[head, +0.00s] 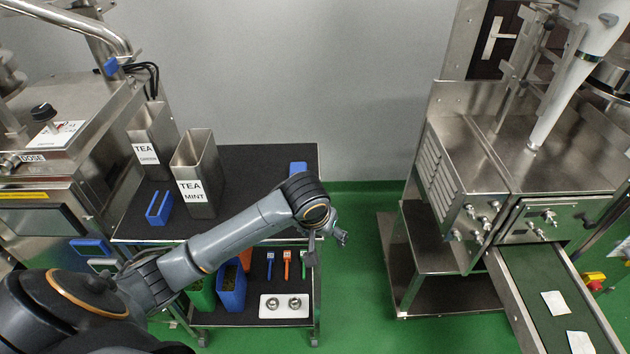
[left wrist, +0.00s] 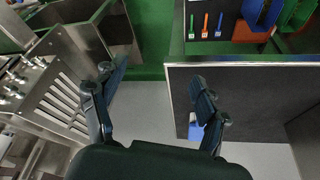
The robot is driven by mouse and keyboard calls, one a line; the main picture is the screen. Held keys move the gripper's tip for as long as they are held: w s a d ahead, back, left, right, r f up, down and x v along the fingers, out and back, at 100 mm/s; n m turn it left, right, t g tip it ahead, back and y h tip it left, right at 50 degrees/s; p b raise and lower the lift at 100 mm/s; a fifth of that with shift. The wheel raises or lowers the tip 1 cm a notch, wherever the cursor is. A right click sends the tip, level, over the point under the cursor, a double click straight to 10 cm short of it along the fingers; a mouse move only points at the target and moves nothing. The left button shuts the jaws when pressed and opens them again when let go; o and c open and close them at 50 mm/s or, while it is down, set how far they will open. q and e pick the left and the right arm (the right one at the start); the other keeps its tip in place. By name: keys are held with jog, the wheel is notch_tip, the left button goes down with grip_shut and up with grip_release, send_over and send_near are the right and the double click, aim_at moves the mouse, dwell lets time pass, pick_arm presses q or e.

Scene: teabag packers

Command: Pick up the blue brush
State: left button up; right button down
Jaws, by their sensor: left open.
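The blue brush (head: 270,262) lies on the lower shelf of the cart, leftmost in a row beside an orange brush (head: 286,262) and a green brush (head: 303,262). In the left wrist view the blue brush (left wrist: 219,24) shows near the top edge, right of the orange one (left wrist: 206,22) and the green one (left wrist: 191,24). My left gripper (head: 341,237) is open and empty, off the cart's right side and apart from the brushes. Its two spread fingers (left wrist: 155,82) show in the left wrist view. My right gripper is not in view.
The cart's dark top shelf (head: 255,160) carries two metal tea containers and blue items. My arm crosses over it. A white tray (head: 284,306) and blue and green bins (head: 232,288) share the lower shelf. A steel machine (head: 465,190) stands right, across open green floor.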

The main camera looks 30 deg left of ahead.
pick_arm(q)
jog(key=w+a+r+n+y, duration=0.2)
jog(key=w+a+r+n, duration=0.4)
jog(key=a+r, duration=0.5)
jog(key=shift+m, duration=0.5)
jog(key=x, duration=0.9)
jog(key=shift+w+r+p, duration=0.1)
jog(key=shift+p, duration=0.3)
jog(key=shift+p+x, duration=0.55)
jog(key=shift+x, duration=2.1)
jog(key=c, duration=1.3)
jog(key=shift+r, duration=0.1)
